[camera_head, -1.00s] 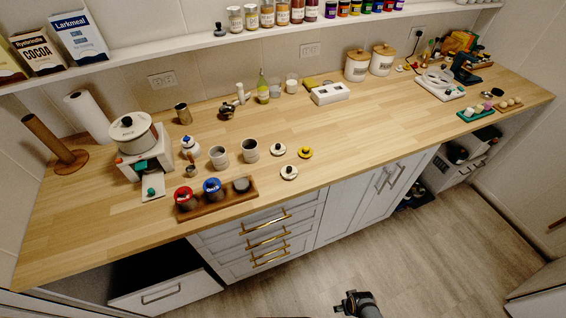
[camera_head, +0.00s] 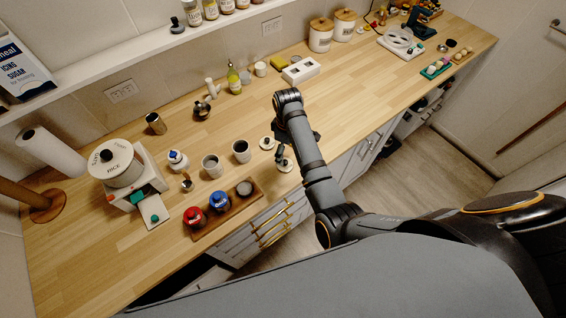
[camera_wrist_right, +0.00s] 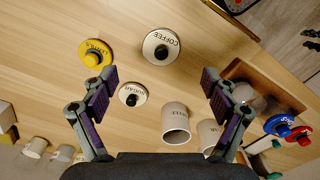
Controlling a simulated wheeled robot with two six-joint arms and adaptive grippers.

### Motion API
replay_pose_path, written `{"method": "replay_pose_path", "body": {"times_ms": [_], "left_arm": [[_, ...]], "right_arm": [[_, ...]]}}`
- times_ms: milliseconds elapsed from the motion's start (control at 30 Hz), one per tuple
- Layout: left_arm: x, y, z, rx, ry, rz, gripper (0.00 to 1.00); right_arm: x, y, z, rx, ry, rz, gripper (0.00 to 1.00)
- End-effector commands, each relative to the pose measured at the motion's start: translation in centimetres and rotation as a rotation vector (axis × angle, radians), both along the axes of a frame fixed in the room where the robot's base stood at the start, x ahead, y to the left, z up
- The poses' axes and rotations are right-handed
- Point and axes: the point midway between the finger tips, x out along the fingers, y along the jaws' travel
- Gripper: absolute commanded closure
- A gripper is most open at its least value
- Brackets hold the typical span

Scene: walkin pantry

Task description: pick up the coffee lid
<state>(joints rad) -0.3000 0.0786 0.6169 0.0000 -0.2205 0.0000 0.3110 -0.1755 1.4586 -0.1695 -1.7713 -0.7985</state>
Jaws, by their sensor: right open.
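The coffee lid (camera_wrist_right: 161,47) is a round white disc with a black knob and the word COFFEE. It lies flat on the wooden counter, near the top middle of the wrist view. In the head view it lies near the counter's front edge (camera_head: 285,166), partly covered by my gripper. My right gripper (camera_wrist_right: 159,80) is open and empty above the counter, its fingers spread to either side below the lid in the wrist view. In the head view the gripper (camera_head: 283,152) is partly hidden by its own arm. My left gripper is not in view.
A white sugar lid (camera_wrist_right: 131,95) and a yellow lid (camera_wrist_right: 93,55) lie close by. A wooden tray (camera_head: 240,206) holds a red-lidded jar (camera_head: 194,217) and a blue-lidded jar (camera_head: 219,201).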

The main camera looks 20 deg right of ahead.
Motion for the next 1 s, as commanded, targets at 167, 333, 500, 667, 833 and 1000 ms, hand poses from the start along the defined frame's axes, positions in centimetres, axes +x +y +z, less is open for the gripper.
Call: {"method": "replay_pose_path", "body": {"times_ms": [167, 333, 500, 667, 833, 1000], "left_arm": [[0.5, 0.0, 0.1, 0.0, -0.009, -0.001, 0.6], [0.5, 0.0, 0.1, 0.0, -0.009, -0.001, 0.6], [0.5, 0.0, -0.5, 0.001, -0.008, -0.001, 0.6], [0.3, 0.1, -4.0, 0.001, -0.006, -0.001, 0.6], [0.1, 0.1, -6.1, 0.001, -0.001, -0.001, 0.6], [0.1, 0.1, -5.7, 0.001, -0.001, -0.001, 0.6]], "right_arm": [[-0.1, 0.0, -2.7, -0.002, 0.003, -0.002, 0.14], [0.0, 0.0, -3.2, -0.001, 0.0, -0.003, 0.14], [0.0, 0.3, -4.7, -0.001, 0.002, -0.003, 0.14], [0.3, 0.7, -7.3, 0.001, -0.001, -0.003, 0.14], [0.3, 0.7, -8.7, 0.0, -0.001, -0.003, 0.14], [0.3, 0.6, -8.3, -0.001, -0.001, -0.003, 0.14]]}}
